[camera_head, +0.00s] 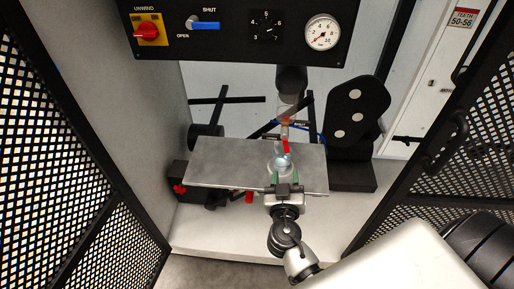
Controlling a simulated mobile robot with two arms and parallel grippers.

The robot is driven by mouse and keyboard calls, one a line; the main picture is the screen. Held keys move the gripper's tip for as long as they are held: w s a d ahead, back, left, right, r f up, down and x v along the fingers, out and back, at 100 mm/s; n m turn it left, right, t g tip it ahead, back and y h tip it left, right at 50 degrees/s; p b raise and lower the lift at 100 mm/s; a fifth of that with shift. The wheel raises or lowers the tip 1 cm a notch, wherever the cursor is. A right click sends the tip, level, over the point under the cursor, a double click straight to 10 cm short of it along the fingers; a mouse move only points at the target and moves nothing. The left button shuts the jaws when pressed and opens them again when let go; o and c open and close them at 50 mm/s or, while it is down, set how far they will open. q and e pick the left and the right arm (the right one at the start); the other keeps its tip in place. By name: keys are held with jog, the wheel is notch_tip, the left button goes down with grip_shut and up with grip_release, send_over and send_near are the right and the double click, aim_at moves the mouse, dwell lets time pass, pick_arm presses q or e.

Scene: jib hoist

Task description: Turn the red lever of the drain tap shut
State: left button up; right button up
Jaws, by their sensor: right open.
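The red lever (286,147) of the drain tap points downward in the picture, below the small tap body (285,131). A dark "SHUT" label (300,124) is beside the tap. My right gripper (285,177) is open, with green-tipped fingers, below the lever in the picture and apart from it. A small round glassy cup (280,163) lies between the fingertips and the lever; I cannot tell whether the fingers touch it. My left gripper is not in view.
A grey metal plate (225,165) spans the space under the tap. A black control panel (270,55) with a blue handle and gauge hangs above. Black mesh panels (55,130) flank both sides. A black plate with discs (354,112) stands right of the tap.

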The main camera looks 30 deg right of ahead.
aim_at(286, 149)
jog(key=p+x, duration=0.1)
jog(key=x, duration=0.1)
jog(key=r+x, duration=0.1)
jog(key=x, duration=0.1)
jog(key=shift+w+p, duration=0.2)
jog(key=shift+p, duration=0.15)
jog(key=p+x, duration=0.1)
jog(key=x, duration=0.4)
jog(key=shift+w+d+f, duration=0.25)
jog(key=shift+w+d, duration=0.2)
jog(key=shift+w, duration=0.15)
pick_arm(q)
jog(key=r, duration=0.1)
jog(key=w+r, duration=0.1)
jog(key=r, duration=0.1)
pick_arm(e)
grip_shut()
